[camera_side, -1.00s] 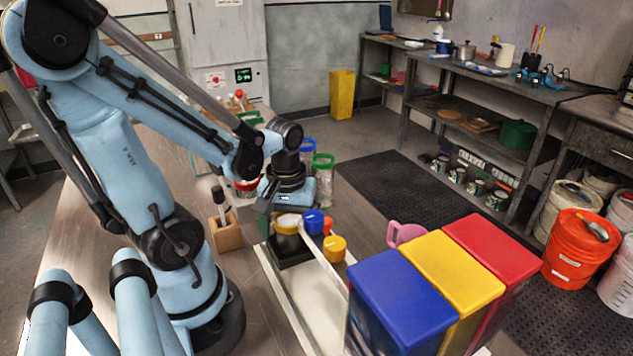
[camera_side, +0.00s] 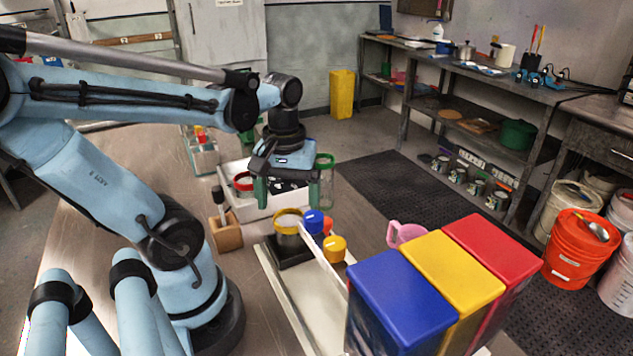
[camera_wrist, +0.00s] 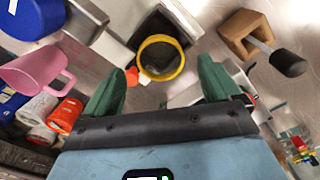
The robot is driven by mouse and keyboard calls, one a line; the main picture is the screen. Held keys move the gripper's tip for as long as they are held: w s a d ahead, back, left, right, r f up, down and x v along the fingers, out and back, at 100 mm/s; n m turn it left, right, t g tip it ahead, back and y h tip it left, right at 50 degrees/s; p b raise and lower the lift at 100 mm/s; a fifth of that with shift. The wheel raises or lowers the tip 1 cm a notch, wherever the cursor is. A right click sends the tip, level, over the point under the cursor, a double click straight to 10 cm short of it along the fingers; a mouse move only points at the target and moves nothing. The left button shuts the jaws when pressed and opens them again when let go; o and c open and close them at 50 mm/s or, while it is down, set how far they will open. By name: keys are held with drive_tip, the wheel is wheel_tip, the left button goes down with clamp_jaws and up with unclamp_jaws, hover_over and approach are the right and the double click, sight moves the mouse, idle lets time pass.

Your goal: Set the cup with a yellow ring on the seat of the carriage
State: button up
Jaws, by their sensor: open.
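The cup with a yellow ring (camera_side: 287,226) stands upright on the black seat of the carriage (camera_side: 292,252), at the far end of a pale rail. In the wrist view the yellow-ringed cup (camera_wrist: 160,58) lies between and beyond my fingertips, with the dark carriage (camera_wrist: 152,27) beneath it. My gripper (camera_side: 288,203) is open and empty. It hangs above and behind the cup, apart from it, with its green fingers pointing down. It also shows in the wrist view (camera_wrist: 162,68), with a finger at each side.
A white tray (camera_side: 262,213) with a red-ringed cup (camera_side: 243,184) and a green-ringed cup (camera_side: 324,172) lies behind the carriage. A wooden block (camera_side: 227,236) stands left. Blue and yellow knobs, a pink mug (camera_side: 406,235) and blue, yellow and red bins (camera_side: 452,268) are right.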

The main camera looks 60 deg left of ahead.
drive_tip(key=shift+r, duration=2.4)
drive_tip(key=w+d+f+m+t, duration=0.2)
drive_tip(key=w+d+m+t, duration=0.5)
drive_tip(key=m, duration=0.3)
drive_tip(key=shift+w+d+f+m, duration=0.15)
drive_tip(key=shift+w+d+m, duration=0.25)
drive_tip(key=shift+w+d, duration=0.35)
